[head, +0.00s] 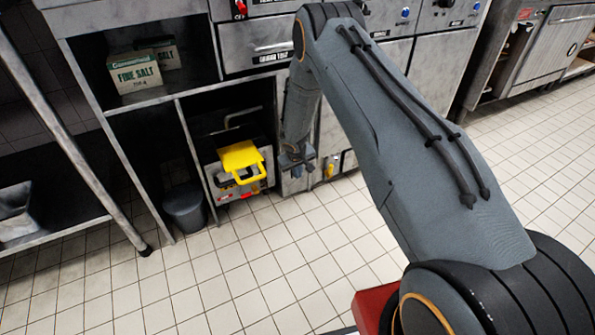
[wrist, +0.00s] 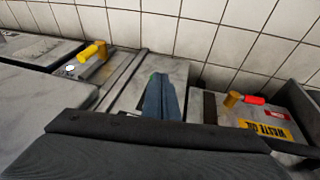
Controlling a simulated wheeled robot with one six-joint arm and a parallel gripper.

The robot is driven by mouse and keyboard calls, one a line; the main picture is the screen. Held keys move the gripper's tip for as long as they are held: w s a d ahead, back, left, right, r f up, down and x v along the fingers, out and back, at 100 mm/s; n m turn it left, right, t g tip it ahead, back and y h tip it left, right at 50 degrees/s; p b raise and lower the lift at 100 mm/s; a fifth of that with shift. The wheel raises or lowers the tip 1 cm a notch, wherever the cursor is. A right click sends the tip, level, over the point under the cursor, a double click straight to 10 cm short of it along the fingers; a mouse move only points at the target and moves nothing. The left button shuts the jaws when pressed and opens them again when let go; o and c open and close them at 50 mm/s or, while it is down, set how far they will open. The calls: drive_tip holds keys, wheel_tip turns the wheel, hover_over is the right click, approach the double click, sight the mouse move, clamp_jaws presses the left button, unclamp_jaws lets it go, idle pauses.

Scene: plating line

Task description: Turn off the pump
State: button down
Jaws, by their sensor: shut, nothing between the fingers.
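A grey steel box in the low compartment, likely the pump unit (head: 213,178), has a large yellow handle (head: 241,157) on top and small red parts low on its front. In the wrist view, a box with a yellow "WASTE OIL" label (wrist: 264,131) carries a lever with an orange-yellow end (wrist: 232,98) and a red end (wrist: 253,99); it seems to be the same unit. My gripper (head: 297,164) is shut and empty, just right of that box. Its closed fingers show in the wrist view (wrist: 160,95), left of the lever and apart from it.
A yellow lever (head: 330,171) sits low on the neighbouring cabinet; a yellow handle shows in the wrist view (wrist: 95,51). A dark bin (head: 185,208) stands left of the box. The tiled floor in front is clear.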

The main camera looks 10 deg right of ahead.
drive_tip(key=shift+s+f, duration=0.15)
drive_tip(key=shift+f, duration=0.1)
drive_tip(key=shift+d, duration=0.1)
drive_tip(key=shift+r+p, duration=0.45)
drive_tip(key=shift+r, duration=0.35)
